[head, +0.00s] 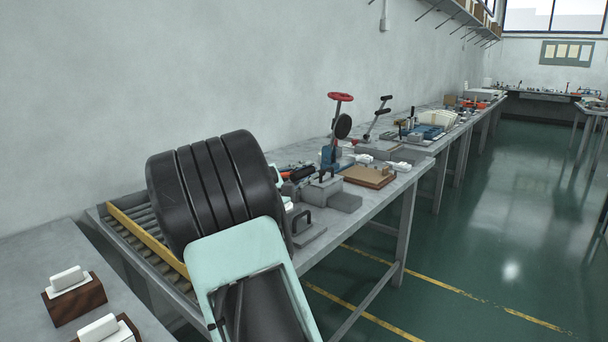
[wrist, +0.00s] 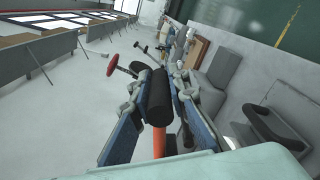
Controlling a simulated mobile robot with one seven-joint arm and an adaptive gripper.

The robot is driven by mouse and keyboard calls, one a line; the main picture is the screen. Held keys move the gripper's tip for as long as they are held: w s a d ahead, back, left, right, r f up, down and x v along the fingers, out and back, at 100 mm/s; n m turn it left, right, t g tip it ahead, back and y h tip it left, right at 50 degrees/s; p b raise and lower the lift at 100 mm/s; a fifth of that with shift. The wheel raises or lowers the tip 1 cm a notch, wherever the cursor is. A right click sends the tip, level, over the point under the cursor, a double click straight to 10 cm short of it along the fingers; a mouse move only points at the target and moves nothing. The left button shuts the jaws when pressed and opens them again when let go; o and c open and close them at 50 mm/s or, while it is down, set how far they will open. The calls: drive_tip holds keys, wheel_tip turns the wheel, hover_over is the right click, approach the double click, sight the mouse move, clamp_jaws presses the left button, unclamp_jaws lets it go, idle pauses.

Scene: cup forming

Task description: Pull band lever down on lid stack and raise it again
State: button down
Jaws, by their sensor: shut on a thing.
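The band lever is an orange-red rod (wrist: 159,142) with a thick black grip (wrist: 160,98), in the middle of the wrist view. My gripper (wrist: 161,88) is shut on the black grip, one blue finger on each side of it. In the head view my own arm hides most of my gripper and the area around it. A black cylinder (head: 302,173) with a red part beside it shows there just past my arm; I cannot tell surely whether it is the lever. I cannot make out the lid stack clearly in either view.
The grey bench runs back along the wall. A red handwheel (head: 340,97) on a blue stand rises beyond my arm. A brown board (head: 369,176) and a grey block with a black handle (head: 304,226) lie nearer the front edge. The green floor at right is clear.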

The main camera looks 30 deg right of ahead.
drive_tip(key=shift+s+f+b, duration=0.1)
drive_tip(key=shift+f+b, duration=0.25)
drive_tip(key=shift+f, duration=0.25)
drive_tip(key=c, duration=1.8)
unclamp_jaws()
drive_tip(key=shift+c, duration=0.2)
drive_tip(key=v, duration=1.2)
drive_tip(key=shift+c, duration=0.3)
